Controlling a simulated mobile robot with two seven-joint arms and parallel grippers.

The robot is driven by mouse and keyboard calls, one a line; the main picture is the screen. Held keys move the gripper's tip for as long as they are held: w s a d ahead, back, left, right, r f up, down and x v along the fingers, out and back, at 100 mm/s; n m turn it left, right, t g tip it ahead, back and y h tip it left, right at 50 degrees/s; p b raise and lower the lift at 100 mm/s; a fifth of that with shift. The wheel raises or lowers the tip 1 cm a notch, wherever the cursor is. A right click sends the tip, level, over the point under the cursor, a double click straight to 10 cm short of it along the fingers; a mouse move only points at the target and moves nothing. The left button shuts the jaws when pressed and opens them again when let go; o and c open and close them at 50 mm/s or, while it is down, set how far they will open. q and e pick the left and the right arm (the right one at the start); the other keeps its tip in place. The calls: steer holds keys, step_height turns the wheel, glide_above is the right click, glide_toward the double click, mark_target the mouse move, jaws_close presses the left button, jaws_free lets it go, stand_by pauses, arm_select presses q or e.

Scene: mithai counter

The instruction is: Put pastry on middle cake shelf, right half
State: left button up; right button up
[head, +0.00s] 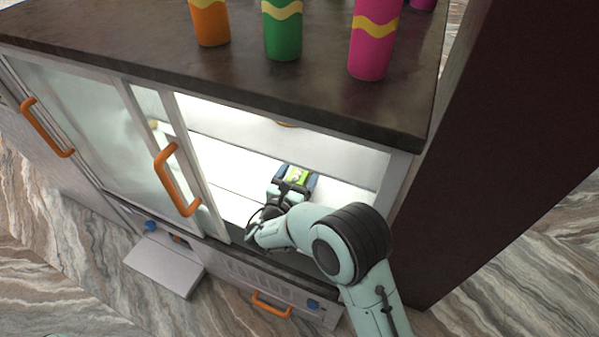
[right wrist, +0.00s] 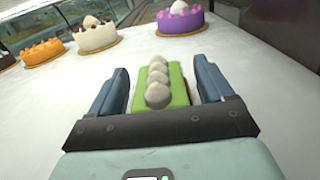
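The pastry (right wrist: 166,90) is a green slab with a row of white balls on top. It lies between the fingers of my right gripper (right wrist: 161,80), with what looks like a narrow gap on each side. In the head view the pastry (head: 297,176) and the right gripper (head: 295,180) are inside the lit display case, over a white cake shelf (head: 237,166). The gripper looks open around the pastry; whether the pastry rests on the shelf is hard to tell. My left gripper is not in view.
An orange cake (right wrist: 43,50), a white cake (right wrist: 97,33) and a purple cake (right wrist: 180,18) stand farther back on the white surface. A sliding glass door with an orange handle (head: 177,180) stands left of my arm. Cups (head: 283,30) stand on the dark countertop (head: 160,50).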

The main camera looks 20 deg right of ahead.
steer(key=shift+r, duration=0.2)
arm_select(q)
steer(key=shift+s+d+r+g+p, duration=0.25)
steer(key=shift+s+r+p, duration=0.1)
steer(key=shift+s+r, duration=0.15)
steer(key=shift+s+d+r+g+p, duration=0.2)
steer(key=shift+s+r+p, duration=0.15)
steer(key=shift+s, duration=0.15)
arm_select(e)
steer(key=v, duration=1.2)
